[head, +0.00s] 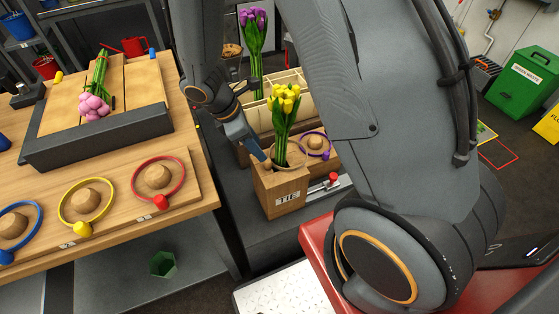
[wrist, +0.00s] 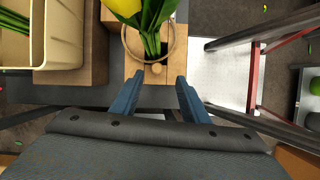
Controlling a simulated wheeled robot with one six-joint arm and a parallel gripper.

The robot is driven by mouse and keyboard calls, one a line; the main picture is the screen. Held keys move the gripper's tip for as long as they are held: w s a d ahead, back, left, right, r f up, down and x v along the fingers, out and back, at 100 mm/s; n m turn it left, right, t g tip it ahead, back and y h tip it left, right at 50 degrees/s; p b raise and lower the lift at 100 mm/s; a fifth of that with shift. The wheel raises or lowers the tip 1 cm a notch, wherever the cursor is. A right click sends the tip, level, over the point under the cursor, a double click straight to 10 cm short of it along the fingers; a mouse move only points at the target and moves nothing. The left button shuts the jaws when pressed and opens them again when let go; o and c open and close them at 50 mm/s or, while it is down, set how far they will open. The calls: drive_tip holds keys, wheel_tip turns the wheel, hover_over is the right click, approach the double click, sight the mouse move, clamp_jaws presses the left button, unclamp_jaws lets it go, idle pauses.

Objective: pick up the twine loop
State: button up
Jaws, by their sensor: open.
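The tan twine loop (wrist: 175,53) rings the stems of the yellow tulips (head: 285,98) at the top of the wooden TIE block (head: 280,195). A small wooden bead (wrist: 157,68) sits at the loop's near side. In the wrist view, my gripper (wrist: 158,82) is open, its two blue fingers just short of the bead, one to each side. Nothing is between the fingers. In the head view, my gripper (head: 265,160) is at the block's upper left edge, and its far finger is partly hidden.
Red (head: 181,186), yellow (head: 62,211) and blue (head: 40,222) rings lie on the left bench. A purple ring (head: 328,150) lies right of the tulips. Purple tulips (head: 254,40) stand behind, by a cream divided crate (wrist: 44,50). Pink tulips (head: 92,106) lie on a tray.

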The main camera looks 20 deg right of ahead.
drive_tip(key=shift+w+p+x, duration=0.15)
drive_tip(key=shift+p+x, duration=0.1)
drive_tip(key=shift+x, duration=1.75)
drive_tip(key=shift+w+p+x, duration=0.2)
drive_tip(key=shift+x, duration=1.85)
drive_tip(key=shift+a, duration=0.1)
clamp_jaws()
